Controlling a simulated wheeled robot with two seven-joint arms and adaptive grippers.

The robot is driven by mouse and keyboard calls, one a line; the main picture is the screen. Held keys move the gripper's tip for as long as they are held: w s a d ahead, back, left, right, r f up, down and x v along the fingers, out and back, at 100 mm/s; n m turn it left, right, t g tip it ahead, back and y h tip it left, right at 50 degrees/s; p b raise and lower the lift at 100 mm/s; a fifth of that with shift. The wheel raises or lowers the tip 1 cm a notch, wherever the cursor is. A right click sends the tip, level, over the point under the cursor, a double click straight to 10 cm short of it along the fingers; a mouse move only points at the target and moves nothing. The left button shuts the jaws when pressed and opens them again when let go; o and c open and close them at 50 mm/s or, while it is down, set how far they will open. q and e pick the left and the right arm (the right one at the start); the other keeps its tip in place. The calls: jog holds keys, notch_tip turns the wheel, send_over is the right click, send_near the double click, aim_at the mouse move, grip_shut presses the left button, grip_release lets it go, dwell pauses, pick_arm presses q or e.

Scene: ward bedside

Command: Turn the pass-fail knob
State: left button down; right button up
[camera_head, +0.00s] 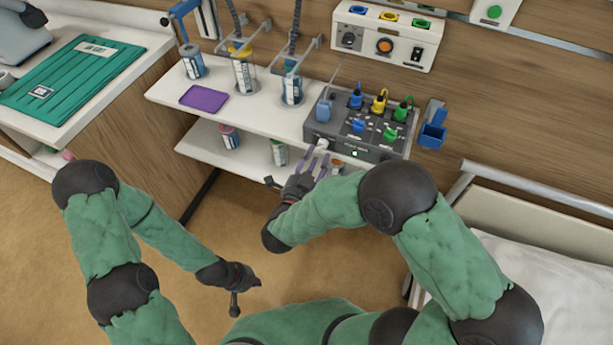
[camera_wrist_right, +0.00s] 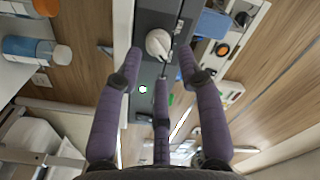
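A white knob (camera_wrist_right: 158,43) sits on the face of a dark grey device, ahead of my right gripper in the right wrist view. It also shows as a small white end on the device's front at the left (camera_head: 322,144) in the head view. My right gripper (camera_wrist_right: 160,64) is open, its purple fingers spread with the knob just beyond their tips; contact is not visible. It also shows in the head view (camera_head: 317,163), in front of the grey device (camera_head: 330,131). My left gripper (camera_head: 240,287) hangs low over the floor, away from the device; its finger opening is unclear.
The device stands on a white shelf (camera_head: 232,104), with blue, yellow and green connectors on top. Several canisters and a purple tray (camera_head: 203,98) are to its left. A blue holder (camera_head: 433,126) is on the wall at right. A bed (camera_head: 550,260) is at lower right.

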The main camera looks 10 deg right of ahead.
jog(key=v, duration=0.8)
jog(key=shift+w, duration=0.1)
dwell(0.3)
jog(key=w+f+n+g+y+p, duration=0.1)
jog(key=w+f+n+g+y, duration=0.2)
jog(key=f, duration=0.5)
jog(key=w+f+n+g+y+p, duration=0.25)
jog(key=f+n+y, duration=0.25)
jog(key=f, duration=0.4)
jog(key=s+f+n+g+y, duration=0.2)
jog(key=s+f+g+y, duration=0.1)
jog(key=s, duration=0.6)
jog(key=s+d+f+n+g+y+p, duration=0.1)
jog(key=s+f+n+g+y, duration=0.2)
jog(key=s+f+g, duration=0.3)
jog(key=s, duration=0.3)
jog(key=shift+s+f+n, duration=0.3)
